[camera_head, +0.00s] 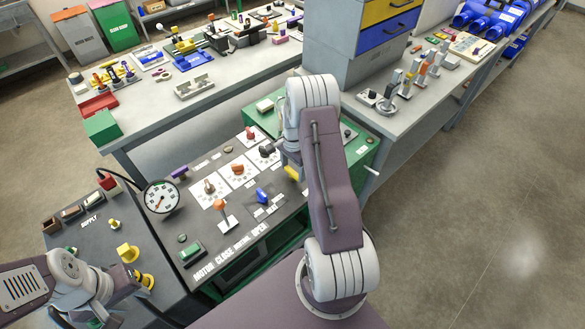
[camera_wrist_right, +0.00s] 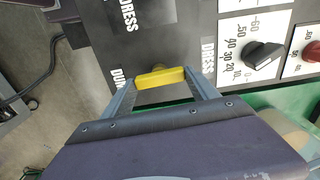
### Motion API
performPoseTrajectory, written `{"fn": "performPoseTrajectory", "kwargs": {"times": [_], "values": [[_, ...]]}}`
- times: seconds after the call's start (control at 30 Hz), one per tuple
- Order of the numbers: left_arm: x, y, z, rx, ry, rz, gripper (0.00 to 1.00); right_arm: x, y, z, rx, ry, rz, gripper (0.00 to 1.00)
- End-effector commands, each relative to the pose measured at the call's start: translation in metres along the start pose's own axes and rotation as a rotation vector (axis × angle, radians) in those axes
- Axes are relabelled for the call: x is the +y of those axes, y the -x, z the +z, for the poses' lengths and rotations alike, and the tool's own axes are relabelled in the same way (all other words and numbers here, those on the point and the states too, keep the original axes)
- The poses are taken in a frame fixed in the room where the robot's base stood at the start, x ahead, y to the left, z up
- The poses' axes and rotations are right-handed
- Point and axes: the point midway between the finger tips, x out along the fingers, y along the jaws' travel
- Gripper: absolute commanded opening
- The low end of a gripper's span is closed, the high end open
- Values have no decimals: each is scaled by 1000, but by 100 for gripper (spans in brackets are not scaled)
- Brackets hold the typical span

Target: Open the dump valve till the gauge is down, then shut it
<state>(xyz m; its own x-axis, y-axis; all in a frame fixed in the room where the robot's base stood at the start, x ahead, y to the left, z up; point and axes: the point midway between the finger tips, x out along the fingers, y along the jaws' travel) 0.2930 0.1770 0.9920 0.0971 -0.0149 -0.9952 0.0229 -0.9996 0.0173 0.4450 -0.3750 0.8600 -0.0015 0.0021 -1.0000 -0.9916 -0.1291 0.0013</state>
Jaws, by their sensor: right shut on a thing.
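A yellow valve handle (camera_wrist_right: 161,78) sits on the dark panel beside lettering that starts "DU", partly cut off. My right gripper (camera_wrist_right: 160,84) is shut on this handle, with one finger at each end. In the head view, the yellow handle (camera_head: 292,173) shows just under my right gripper (camera_head: 284,160), whose arm hides much around it. The round white gauge (camera_head: 161,197) stands at the panel's left edge; its reading is too small to tell. My left gripper (camera_head: 112,302) is low at the left, near yellow fittings, its fingers unclear.
The panel (camera_head: 275,222) carries several knobs, a blue handle (camera_head: 263,195), an orange-topped lever (camera_head: 221,206) and a green button (camera_head: 190,252). Yellow fittings (camera_head: 128,252) stand on the left cart top. A workbench (camera_head: 245,85) with tools lies behind. Open floor is at the right.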

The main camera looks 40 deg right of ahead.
Motion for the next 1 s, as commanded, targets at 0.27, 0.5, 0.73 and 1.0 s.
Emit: {"fn": "performPoseTrajectory", "kwargs": {"times": [0.27,0.5,0.73,1.0], "values": [[0,0,0,0,0,0,36,0,-1,2,-4,1,2,90],[0,-1,0,0,0,0,36,-1,5,1,-1,1,-1,90],[0,-5,0,0,0,0,36,-3,54,2,2,3,-3,90],[0,-7,1,0,0,0,36,-3,90,4,0,3,2,90]]}}
